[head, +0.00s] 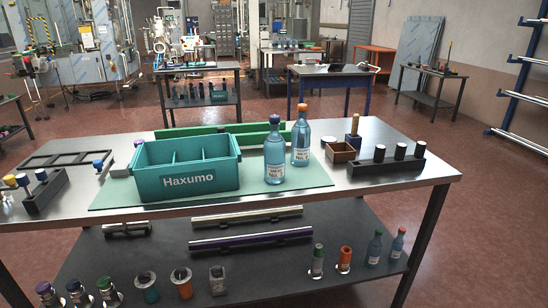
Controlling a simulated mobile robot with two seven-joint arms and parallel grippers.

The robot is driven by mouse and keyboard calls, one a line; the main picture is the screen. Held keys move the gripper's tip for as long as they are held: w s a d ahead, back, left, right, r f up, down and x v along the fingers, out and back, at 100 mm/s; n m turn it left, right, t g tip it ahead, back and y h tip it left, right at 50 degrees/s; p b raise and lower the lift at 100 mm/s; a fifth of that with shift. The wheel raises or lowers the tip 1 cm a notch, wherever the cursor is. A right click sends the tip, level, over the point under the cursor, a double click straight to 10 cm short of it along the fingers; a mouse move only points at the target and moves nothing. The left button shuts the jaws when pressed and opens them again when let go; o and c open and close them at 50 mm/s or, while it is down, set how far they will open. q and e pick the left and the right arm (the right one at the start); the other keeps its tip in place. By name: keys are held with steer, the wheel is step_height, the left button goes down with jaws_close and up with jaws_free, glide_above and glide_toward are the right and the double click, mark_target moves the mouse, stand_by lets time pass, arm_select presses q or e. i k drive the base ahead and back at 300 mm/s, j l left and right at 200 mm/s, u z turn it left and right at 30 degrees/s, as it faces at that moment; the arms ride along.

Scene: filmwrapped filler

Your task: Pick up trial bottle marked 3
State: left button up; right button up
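Two blue bottles stand upright on the green mat (120,199) beside the teal crate. The nearer bottle (274,157) has a blue cap and a white label. The other bottle (301,140) has an orange cap and stands just behind it to the right. Their labels carry small print, and I cannot tell for sure which number either one bears. Two smaller blue bottles, one with a dark green cap (375,248) and one with an orange cap (397,246), stand at the right of the lower shelf. Neither of my grippers is in view.
The teal crate (186,183), marked Haxumo, has dividers and looks empty. A black holder (44,190) is at left. The mat's front right is clear.

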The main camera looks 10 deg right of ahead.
mark_target(274, 146)
steer(key=i+j+z, duration=0.45)
steer(key=z, duration=0.3)
steer(key=j, duration=0.1)
